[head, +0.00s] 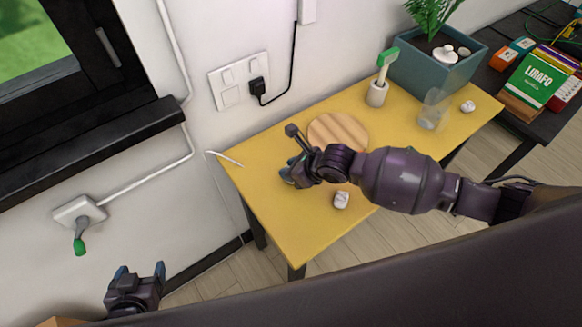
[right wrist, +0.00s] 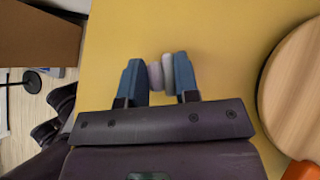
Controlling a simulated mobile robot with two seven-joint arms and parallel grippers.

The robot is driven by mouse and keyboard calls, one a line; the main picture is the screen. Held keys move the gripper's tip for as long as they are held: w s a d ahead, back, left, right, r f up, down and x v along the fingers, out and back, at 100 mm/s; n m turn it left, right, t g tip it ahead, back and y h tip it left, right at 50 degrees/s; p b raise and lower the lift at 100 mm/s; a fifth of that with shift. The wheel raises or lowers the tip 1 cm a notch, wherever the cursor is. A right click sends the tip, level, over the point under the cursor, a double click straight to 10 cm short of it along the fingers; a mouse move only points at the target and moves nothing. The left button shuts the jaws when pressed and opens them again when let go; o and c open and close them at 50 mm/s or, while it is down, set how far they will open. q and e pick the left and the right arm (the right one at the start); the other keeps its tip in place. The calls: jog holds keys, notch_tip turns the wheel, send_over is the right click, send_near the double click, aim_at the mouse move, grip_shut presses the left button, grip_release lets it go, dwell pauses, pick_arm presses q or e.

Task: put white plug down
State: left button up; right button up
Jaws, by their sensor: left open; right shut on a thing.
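My right gripper (head: 287,174) is low over the left part of the yellow table (head: 255,190). In the right wrist view its two blue fingertips (right wrist: 160,75) are shut on a small pale thing, which I take to be the white plug (right wrist: 155,76). Yellow tabletop shows around it. I cannot tell whether the plug touches the table. In the head view the plug is hidden by the gripper. My left gripper (head: 141,272) is open and empty at the lower left, off the table.
A round wooden board (head: 350,127) lies behind my right gripper. A crumpled white piece (head: 341,200) lies near the front edge. A green-headed brush (head: 384,65) in a holder, a glass (head: 431,112) and a teal planter (head: 412,78) stand farther right. A white cable end (head: 226,157) lies at the left edge.

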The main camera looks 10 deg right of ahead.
jog(key=shift+f, duration=0.3)
jog(key=o, duration=0.9)
jog(key=shift+r, duration=0.45)
jog(key=shift+v, duration=6.15)
jog(key=shift+w+a+r, duration=0.1)
jog(key=shift+a, duration=0.05)
